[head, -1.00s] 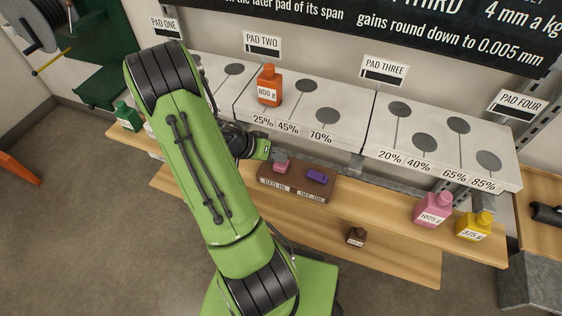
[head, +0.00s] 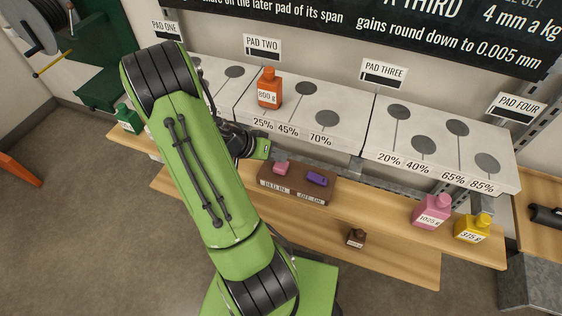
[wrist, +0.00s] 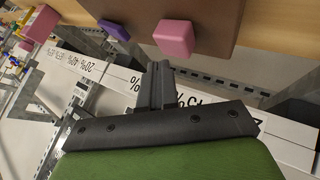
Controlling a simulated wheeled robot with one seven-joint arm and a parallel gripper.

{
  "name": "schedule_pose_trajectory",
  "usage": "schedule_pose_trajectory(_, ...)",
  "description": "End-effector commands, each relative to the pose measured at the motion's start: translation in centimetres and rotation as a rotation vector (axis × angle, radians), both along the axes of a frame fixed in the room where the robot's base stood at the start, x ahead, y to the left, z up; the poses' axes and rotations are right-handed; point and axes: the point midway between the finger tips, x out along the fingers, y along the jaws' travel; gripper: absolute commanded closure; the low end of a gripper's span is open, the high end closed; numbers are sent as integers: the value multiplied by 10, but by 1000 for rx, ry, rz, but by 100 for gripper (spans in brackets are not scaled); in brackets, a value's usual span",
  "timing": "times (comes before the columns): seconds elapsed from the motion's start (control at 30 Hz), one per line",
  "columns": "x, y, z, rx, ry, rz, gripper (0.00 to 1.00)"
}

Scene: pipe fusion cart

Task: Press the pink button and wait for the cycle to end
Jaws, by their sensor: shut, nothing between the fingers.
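The pink button (head: 281,168) stands on the left part of a brown control box (head: 270,181) on the wooden shelf. A purple switch (head: 317,179) is to its right. My gripper (head: 264,149) is just up and left of the pink button in the head view, partly hidden by my green arm. In the wrist view my gripper (wrist: 157,78) is shut and empty. The pink button (wrist: 174,38) shows just beyond the fingertips, apparently apart from them, with the purple switch (wrist: 114,29) to its left. I cannot tell whether the button is pressed down.
An orange bottle (head: 269,88) stands on the pad two block. Pink (head: 431,212) and yellow (head: 472,229) bottles stand at the right on the shelf. A small brown bottle (head: 355,238) is on the lower shelf, and a green bottle (head: 127,118) at the left.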

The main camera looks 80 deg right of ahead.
Motion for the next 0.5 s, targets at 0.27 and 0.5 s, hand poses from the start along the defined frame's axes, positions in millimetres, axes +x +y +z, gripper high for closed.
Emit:
schedule_pose_trajectory(0.27, 0, 0, 2, -1, 0, 1, 100)
schedule_pose_trajectory(0.5, 0, 0, 20, -3, -1, 0, 100)
